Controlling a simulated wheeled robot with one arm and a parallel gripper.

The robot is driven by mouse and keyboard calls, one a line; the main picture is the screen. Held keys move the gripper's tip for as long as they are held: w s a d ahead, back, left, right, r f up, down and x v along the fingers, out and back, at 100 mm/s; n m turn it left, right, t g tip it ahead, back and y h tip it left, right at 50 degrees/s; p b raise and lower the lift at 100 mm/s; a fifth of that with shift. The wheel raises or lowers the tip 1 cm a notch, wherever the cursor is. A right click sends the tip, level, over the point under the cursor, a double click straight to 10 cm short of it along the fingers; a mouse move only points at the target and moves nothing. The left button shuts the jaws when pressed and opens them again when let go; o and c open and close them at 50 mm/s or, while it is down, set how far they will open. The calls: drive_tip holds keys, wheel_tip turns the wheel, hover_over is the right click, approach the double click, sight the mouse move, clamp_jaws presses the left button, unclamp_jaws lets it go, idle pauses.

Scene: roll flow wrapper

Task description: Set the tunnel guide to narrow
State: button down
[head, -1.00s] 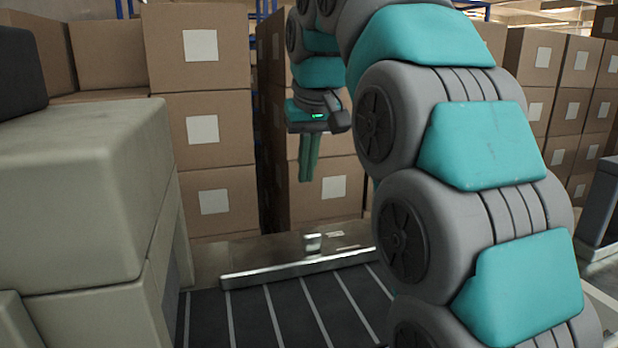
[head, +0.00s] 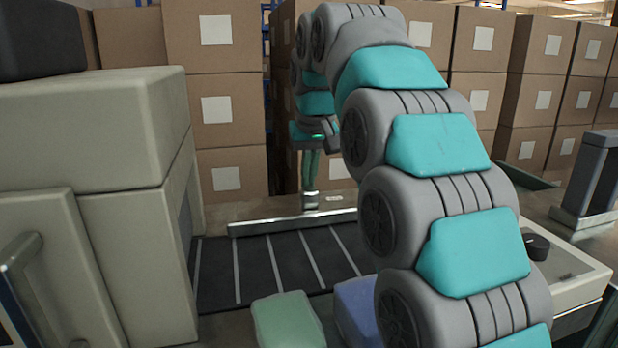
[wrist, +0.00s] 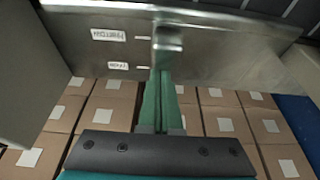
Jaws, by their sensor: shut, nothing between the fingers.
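The tunnel guide is a long silver metal rail (head: 275,226) along the far side of the dark slatted conveyor. A small upright metal knob (head: 310,201) stands on it. In the wrist view the knob (wrist: 168,42) is beside two white labels on the guide plate (wrist: 220,40). The longer label (wrist: 109,34) seems to read NARROW; the shorter label (wrist: 118,66) is hard to read. My gripper (head: 310,186) points down at the knob with its green fingers shut and empty. In the wrist view the fingertips (wrist: 161,76) are at the knob; I cannot tell whether they touch.
A beige machine housing (head: 90,130) stands at the left of the conveyor (head: 275,265). A green pack (head: 288,320) and a blue pack (head: 357,308) lie in front. Stacked cartons (head: 225,110) fill the back. A black knob (head: 537,246) is at the right.

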sight(315, 210)
drive_tip(key=shift+s+d+b, duration=0.3)
drive_tip(key=shift+s, duration=0.75)
drive_tip(key=shift+s+d+b, duration=0.25)
drive_tip(key=shift+s+d, duration=0.05)
drive_tip(key=shift+s, duration=0.8)
drive_tip(key=shift+s+d+b, duration=0.3)
drive_tip(key=shift+s, duration=0.75)
drive_tip(key=shift+f, duration=0.1)
drive_tip(key=shift+w, duration=0.1)
